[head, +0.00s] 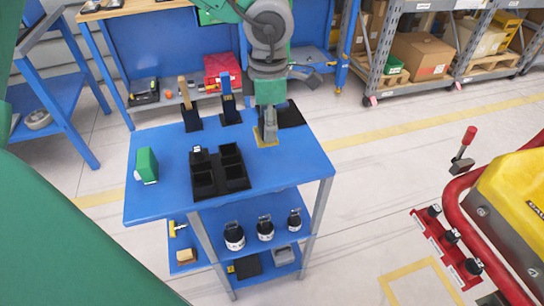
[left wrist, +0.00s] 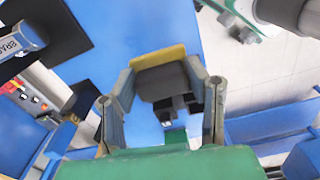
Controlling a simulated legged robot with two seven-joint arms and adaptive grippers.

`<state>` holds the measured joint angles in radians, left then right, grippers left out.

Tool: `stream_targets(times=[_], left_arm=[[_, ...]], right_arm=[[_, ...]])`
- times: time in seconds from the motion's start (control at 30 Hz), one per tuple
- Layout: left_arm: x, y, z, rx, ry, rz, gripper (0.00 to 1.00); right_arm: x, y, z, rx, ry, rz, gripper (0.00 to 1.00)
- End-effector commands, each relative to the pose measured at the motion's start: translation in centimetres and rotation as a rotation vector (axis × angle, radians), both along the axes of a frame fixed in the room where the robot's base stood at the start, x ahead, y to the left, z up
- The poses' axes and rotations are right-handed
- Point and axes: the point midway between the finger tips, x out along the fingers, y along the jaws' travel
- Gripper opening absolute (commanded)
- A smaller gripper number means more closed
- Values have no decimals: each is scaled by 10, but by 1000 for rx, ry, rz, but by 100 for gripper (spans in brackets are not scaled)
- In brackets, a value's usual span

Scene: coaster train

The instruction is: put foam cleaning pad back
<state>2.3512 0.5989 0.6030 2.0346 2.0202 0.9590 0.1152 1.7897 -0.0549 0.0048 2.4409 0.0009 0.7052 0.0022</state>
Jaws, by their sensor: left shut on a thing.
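The foam cleaning pad, a small block with a dark grey part and a yellow edge (left wrist: 158,57), is between the fingers of my left gripper (left wrist: 165,85). In the head view my left gripper (head: 267,137) points down over the right part of the blue table top, and the yellow of the pad (head: 262,143) shows around its fingertips. The gripper is shut on the pad. I cannot tell whether the pad touches the table. My right gripper is not in view.
A black compartment tray (head: 222,188) stands mid-table. A green block (head: 147,165) is at the left. Brushes in dark holders (head: 190,117) and a black mat (head: 291,112) are at the back. Several jars (head: 265,230) stand on the shelf below. The table's right front is clear.

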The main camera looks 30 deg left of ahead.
Motion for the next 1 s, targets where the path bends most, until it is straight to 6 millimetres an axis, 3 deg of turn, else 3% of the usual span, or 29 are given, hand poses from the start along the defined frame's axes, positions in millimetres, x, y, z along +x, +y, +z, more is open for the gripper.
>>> stream_targets(times=[0.3, 0.47, 0.7, 0.9, 0.93, 0.97, 1.0], left_arm=[[-1, 1, -55, -3, 0, 10, 19], [0, 1, -66, -2, -1, 9, 19], [0, 0, -97, -1, 1, 8, 19], [0, 0, -98, -3, 0, 8, 15], [0, 0, -98, -3, 0, 8, 52], [0, 0, -98, -3, 0, 8, 63], [0, 1, -98, -3, 0, 8, 64]], right_arm=[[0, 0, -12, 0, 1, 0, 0], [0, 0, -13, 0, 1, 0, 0], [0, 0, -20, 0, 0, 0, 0], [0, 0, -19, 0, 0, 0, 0], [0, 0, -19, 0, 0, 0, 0], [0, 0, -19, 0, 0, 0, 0], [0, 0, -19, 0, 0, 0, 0]])
